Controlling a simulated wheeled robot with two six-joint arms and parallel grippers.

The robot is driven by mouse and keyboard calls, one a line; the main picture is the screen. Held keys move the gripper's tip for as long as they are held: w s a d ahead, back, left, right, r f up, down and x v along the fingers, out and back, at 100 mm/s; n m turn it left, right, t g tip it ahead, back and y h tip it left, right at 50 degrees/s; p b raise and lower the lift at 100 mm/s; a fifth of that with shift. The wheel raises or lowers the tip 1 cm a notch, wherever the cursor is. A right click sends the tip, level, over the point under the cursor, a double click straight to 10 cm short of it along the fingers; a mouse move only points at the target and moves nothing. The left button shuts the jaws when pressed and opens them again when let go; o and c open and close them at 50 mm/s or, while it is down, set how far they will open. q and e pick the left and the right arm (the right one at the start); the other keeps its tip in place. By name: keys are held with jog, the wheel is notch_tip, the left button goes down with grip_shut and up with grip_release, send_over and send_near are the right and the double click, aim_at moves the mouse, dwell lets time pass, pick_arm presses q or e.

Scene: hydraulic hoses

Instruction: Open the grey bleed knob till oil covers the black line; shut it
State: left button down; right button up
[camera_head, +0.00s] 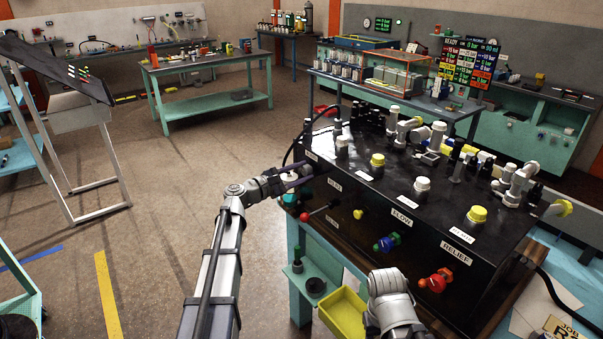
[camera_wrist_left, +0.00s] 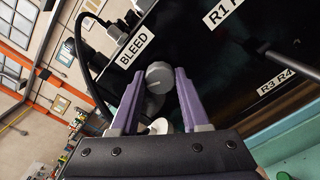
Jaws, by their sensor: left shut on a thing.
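The grey bleed knob (camera_wrist_left: 159,76) sticks out of the black console (camera_head: 440,217) beside the BLEED label (camera_wrist_left: 133,47). My left gripper (camera_head: 300,180) reaches the console's left end. In the left wrist view its purple fingers (camera_wrist_left: 159,90) are shut on the knob, one on each side. A small white part (camera_wrist_left: 158,127) shows below the knob, between the fingers. I cannot make out the oil or the black line. My right arm shows at the bottom of the head view, but its gripper does not.
A red-tipped lever (camera_head: 305,217), a blue-green knob (camera_head: 386,243) and a red knob (camera_head: 436,281) stick out of the console front. A yellow bin (camera_head: 343,313) and a shelf with a black cup (camera_head: 316,286) sit below.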

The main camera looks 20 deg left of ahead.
pick_arm(q)
jog(key=m, duration=0.6)
jog(key=shift+f, duration=0.1)
jog(key=shift+m, duration=0.3)
dwell(0.4)
jog(key=shift+c, duration=1.9)
grip_release()
jog(key=v, duration=0.7)
jog(key=shift+s+a, duration=0.25)
jog(key=shift+s, duration=0.1)
